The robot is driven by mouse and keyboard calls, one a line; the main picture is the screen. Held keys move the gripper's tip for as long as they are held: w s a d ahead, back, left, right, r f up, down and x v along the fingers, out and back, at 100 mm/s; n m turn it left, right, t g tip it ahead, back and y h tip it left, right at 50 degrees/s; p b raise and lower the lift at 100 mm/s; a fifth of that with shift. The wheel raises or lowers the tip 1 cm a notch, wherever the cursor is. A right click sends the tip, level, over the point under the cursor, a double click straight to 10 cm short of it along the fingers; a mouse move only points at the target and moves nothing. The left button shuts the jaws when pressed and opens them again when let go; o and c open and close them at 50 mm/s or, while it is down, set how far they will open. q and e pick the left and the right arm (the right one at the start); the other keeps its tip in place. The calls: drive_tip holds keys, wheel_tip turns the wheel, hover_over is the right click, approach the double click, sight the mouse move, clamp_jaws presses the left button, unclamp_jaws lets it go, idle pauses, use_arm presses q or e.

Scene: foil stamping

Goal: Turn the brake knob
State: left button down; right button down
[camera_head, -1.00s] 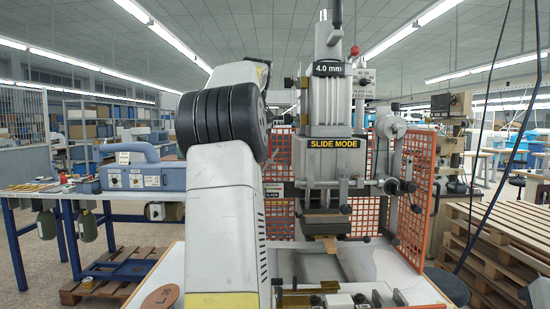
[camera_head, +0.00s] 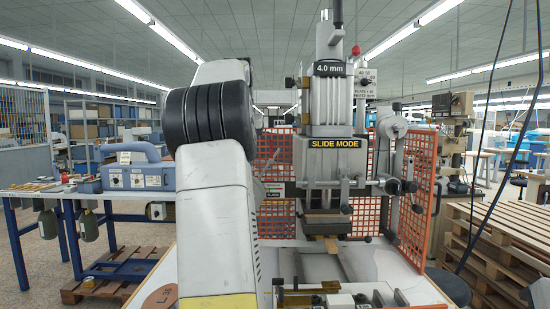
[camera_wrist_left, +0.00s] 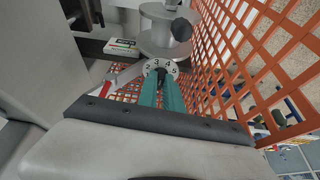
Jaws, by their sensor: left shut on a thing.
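The brake knob (camera_wrist_left: 160,66) shows in the left wrist view as a round pale dial with the numbers 2, 3 and 4 and a dark middle part. The teal fingers of my left gripper (camera_wrist_left: 162,82) are closed on its dark middle, and their tips cover the lower part of the dial. In the head view my left arm stands in front of the stamping machine (camera_head: 333,105), and its gripper and the knob are hidden there. My right gripper is not in view.
An orange mesh guard (camera_wrist_left: 262,55) runs close along the right of the fingers in the left wrist view. A grey spool (camera_wrist_left: 160,35) stands beyond the dial. A blue case (camera_head: 138,176) lies on the table at the left, and wooden pallets (camera_head: 510,235) are stacked at the right.

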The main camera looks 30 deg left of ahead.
use_arm(q)
drive_tip(key=shift+m, duration=0.3)
drive_tip(key=c, duration=1.5)
unclamp_jaws()
drive_tip(key=v, duration=0.7)
drive_tip(key=shift+s+r, duration=0.15)
drive_tip(key=shift+r, duration=0.25)
